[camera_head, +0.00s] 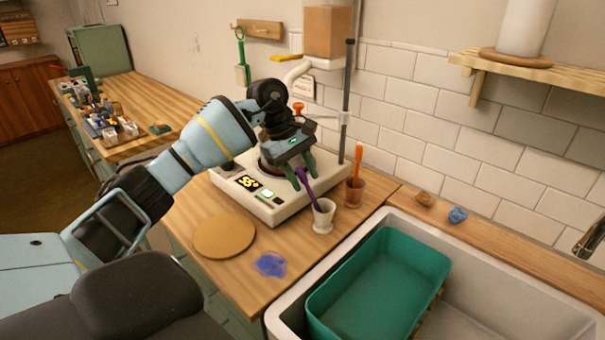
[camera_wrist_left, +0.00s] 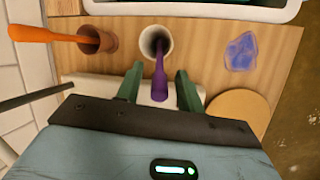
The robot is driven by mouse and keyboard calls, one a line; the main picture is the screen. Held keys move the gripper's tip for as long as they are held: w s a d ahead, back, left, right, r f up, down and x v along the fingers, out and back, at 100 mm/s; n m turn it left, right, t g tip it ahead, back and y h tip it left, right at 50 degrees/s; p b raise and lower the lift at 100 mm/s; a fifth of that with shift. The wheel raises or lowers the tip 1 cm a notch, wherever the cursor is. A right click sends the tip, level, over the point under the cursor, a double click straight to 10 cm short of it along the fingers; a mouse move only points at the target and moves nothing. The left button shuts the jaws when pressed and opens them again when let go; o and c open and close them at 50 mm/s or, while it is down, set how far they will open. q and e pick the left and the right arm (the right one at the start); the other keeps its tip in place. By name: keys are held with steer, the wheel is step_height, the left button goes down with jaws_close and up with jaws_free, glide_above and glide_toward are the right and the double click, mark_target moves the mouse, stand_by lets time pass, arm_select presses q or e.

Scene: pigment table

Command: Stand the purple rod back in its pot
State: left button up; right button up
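The purple rod (camera_head: 309,190) leans tilted with its lower end in the mouth of the small white pot (camera_head: 323,217), which stands upright on the wooden counter. In the left wrist view the rod (camera_wrist_left: 160,82) runs from inside the pot (camera_wrist_left: 146,48) back between my green fingers. My left gripper (camera_head: 301,174) is around the rod's upper part. Its fingers (camera_wrist_left: 160,88) stand apart, with a visible gap on each side of the rod. How far the rod reaches down inside the pot is hidden. My right gripper is not in view.
An orange rod (camera_head: 358,155) stands in a brown pot (camera_head: 354,192) beside the white pot. A white stirrer base (camera_head: 265,205) with a post is behind. A round board (camera_head: 224,236) and blue stain (camera_head: 271,264) lie left. A sink with a teal tub (camera_head: 375,285) is at right.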

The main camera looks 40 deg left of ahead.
arm_select(q)
steer(key=v, duration=1.2)
steer(key=shift+r, duration=0.3)
steer(key=shift+s+f, duration=0.1)
